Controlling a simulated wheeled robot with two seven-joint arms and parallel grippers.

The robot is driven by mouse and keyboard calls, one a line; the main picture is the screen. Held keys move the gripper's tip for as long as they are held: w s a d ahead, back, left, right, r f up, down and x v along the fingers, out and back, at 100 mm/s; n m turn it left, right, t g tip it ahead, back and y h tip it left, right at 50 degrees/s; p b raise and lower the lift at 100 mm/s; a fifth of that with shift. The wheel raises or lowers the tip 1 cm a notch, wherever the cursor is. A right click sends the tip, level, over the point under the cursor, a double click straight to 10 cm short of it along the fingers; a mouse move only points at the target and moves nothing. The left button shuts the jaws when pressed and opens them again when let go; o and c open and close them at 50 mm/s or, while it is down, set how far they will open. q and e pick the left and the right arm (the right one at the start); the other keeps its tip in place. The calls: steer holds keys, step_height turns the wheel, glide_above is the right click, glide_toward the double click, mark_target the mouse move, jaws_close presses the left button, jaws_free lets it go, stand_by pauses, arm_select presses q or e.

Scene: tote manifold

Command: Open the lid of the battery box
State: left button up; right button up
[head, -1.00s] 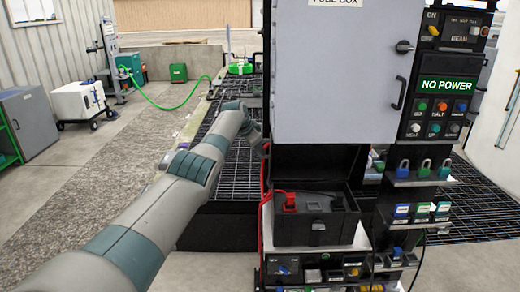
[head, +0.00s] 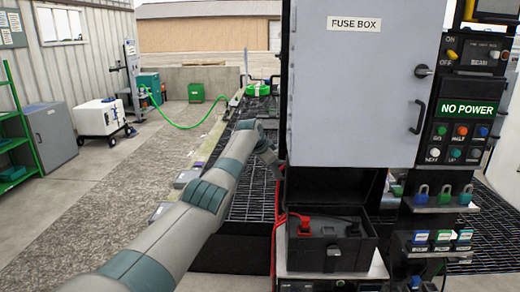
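The black battery box (head: 333,256) sits on a light shelf below the fuse box, with a latch on its front. A red clamp (head: 305,226) shows at its top left. A dark panel (head: 335,186) stands upright behind the box and looks like its lid, raised; shadow blurs its edges. My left arm reaches in from the lower left. Its gripper (head: 277,168) is at the left edge of the dark panel, just below the fuse box's lower left corner. The fingers are dark and partly hidden, so their opening is unclear. My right gripper is not in view.
The grey fuse box (head: 355,90) hangs directly above the battery box, with its door shut. A control panel (head: 465,110) reading NO POWER and several padlocks (head: 445,194) are to the right. Red cable runs down the box's left side. Grating and open floor lie left.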

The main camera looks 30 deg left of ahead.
arm_select(q)
steer(key=b+v, duration=0.5)
steer(key=v, duration=1)
steer(key=shift+s+r, duration=0.3)
